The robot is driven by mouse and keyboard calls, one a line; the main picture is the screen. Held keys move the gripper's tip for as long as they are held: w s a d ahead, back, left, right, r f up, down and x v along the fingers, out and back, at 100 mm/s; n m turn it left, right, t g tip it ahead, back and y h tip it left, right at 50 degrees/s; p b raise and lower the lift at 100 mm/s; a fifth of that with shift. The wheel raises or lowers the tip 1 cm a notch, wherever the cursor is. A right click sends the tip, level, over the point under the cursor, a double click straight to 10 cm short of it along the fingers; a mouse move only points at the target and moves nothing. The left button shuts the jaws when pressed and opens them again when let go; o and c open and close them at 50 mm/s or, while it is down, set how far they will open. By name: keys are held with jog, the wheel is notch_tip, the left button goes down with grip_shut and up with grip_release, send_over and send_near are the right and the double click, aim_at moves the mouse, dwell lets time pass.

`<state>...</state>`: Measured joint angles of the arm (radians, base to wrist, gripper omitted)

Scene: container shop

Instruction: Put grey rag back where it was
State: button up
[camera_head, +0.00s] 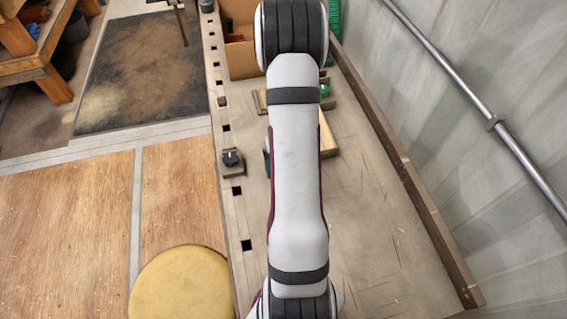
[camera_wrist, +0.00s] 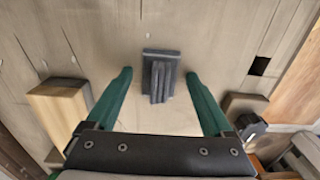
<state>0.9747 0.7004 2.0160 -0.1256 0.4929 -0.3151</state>
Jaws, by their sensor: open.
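The grey rag (camera_wrist: 160,78) shows in the wrist view as a small folded, ridged dark-grey cloth lying on the wooden bench top (camera_wrist: 215,35). My gripper (camera_wrist: 157,74) is open, with its two green fingers apart, one on each side of the rag in the picture. Bare bench shows between the rag and each finger. I cannot tell how high the fingertips are above the bench. In the head view my arm covers the rag and most of the gripper.
A pale wooden block (camera_wrist: 58,108) lies left of the fingers in the wrist view. A small wooden piece with a black knob (camera_head: 231,160) sits near the bench's left edge. A cardboard box (camera_head: 241,57) stands at the far end. The near right bench is clear, beside a raised edge rail (camera_head: 408,178).

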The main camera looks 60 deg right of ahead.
notch_tip(320, 180, up, 12)
jog(key=w+a+r+n, duration=0.1)
jog(key=w+a+r, duration=0.15)
jog(key=a, duration=0.35)
jog(key=w+a+r, duration=0.1)
jog(key=a+r, duration=0.2)
jog(key=a, duration=0.3)
jog(key=s+a+r, duration=0.1)
jog(key=s+a, duration=0.2)
jog(key=a, duration=0.4)
jog(key=s+a+r+n+y, duration=0.1)
jog(key=s+a, duration=0.3)
jog(key=a, duration=0.3)
jog(key=s+a+r+n, duration=0.1)
jog(key=s+a+r, duration=0.1)
jog(key=s+a, duration=0.2)
jog(key=a, duration=0.3)
jog(key=shift+y, duration=0.4)
jog(key=shift+a, duration=0.1)
